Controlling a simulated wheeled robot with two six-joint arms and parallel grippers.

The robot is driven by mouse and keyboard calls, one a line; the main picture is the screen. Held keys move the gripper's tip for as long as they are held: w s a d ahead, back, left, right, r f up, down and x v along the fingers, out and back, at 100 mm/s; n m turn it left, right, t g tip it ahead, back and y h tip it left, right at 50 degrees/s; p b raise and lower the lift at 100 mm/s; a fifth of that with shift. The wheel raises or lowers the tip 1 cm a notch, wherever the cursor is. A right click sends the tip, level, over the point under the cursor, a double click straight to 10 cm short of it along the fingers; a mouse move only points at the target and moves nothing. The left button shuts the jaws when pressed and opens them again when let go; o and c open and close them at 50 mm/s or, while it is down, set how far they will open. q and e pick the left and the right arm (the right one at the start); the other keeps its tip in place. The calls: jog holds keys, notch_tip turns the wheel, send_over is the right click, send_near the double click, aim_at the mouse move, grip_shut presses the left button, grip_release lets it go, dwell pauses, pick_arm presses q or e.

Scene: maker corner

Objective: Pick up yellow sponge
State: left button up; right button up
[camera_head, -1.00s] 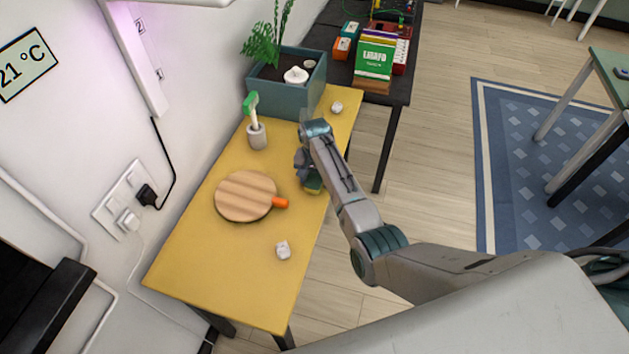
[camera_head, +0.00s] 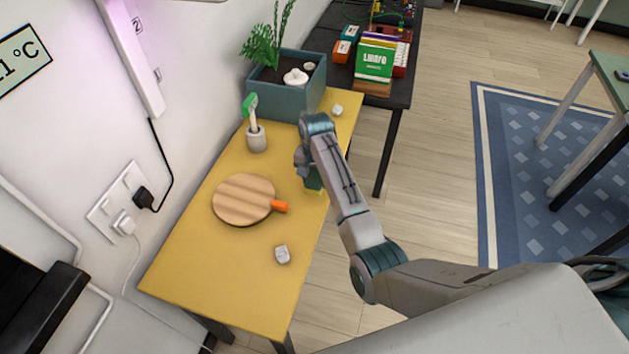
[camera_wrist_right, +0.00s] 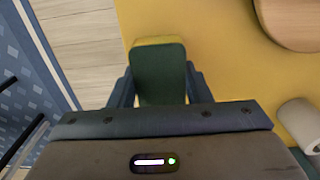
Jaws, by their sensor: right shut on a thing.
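The sponge (camera_wrist_right: 160,75) has a dark green face and a yellow edge in the right wrist view. My right gripper (camera_wrist_right: 160,88) is shut on it, with one finger on each side. In the head view the sponge (camera_head: 313,183) shows only in part below my right gripper (camera_head: 306,168), near the right edge of the yellow table (camera_head: 225,265); the wrist hides the rest. I cannot tell whether the sponge touches the tabletop. My left gripper is not in view.
A round wooden board (camera_head: 243,199) with an orange handle lies left of the gripper. A green brush (camera_head: 251,105) stands in a holder (camera_head: 256,139). White crumpled pieces lie near (camera_head: 282,254) and far (camera_head: 337,110). A planter (camera_head: 287,90) stands at the back.

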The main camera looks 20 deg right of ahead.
jog(key=s+a+r+b, duration=0.1)
jog(key=s+b, duration=0.1)
jog(key=s, duration=1.2)
jog(key=shift+s+a+r+b, duration=0.15)
jog(key=shift+a+r+b, duration=0.1)
jog(key=shift+b, duration=0.1)
